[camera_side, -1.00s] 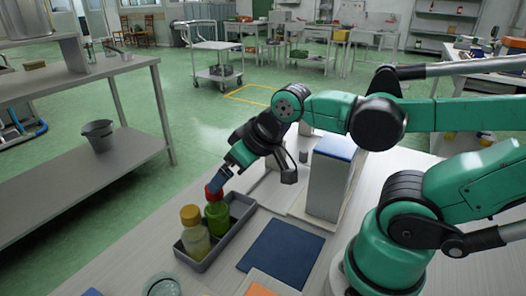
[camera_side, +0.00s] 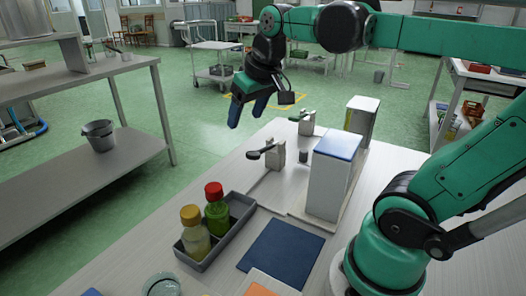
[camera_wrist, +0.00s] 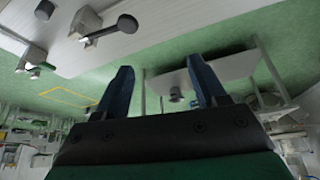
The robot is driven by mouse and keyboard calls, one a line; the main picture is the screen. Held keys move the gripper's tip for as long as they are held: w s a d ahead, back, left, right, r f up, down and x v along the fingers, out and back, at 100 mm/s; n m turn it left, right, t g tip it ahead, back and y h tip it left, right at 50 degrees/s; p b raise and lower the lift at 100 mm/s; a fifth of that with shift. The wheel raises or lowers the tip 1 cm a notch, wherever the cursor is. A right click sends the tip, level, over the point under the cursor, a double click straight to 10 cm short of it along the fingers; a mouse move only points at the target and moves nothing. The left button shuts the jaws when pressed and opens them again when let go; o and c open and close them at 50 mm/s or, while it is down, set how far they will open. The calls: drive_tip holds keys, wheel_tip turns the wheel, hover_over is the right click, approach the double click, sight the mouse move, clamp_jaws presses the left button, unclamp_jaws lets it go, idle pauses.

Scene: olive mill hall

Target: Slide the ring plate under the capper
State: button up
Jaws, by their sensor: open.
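My gripper (camera_side: 249,112) is raised in the air beyond the table's far left edge, its two blue fingers apart and empty; they also show spread in the wrist view (camera_wrist: 163,88). A tall white housing with a blue top (camera_side: 328,180), probably the capper, stands on a pale base. A small grey cylinder (camera_side: 303,156) is beside it. The wrist view also shows a knobbed lever (camera_wrist: 102,32). I cannot make out the ring plate for certain.
A grey tray (camera_side: 232,236) holds a red-capped green bottle (camera_side: 216,212) and a yellow-capped bottle (camera_side: 195,238). A dark blue mat (camera_side: 282,252) lies flat to its right. A white-topped box (camera_side: 361,116) stands at the back. A glass dish (camera_side: 161,285) is in front.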

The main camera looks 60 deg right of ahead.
drive_tip(key=d+m+g, duration=0.3)
drive_tip(key=d, duration=0.8)
drive_tip(key=m+g+y, duration=0.1)
drive_tip(key=m+g, duration=0.1)
drive_tip(key=m, duration=0.1)
hover_over(305, 150)
wheel_tip(305, 150, down, 3)
wheel_tip(305, 150, down, 9)
drive_tip(key=shift+a+f, duration=0.1)
drive_tip(key=shift+f, duration=3.2)
clamp_jaws()
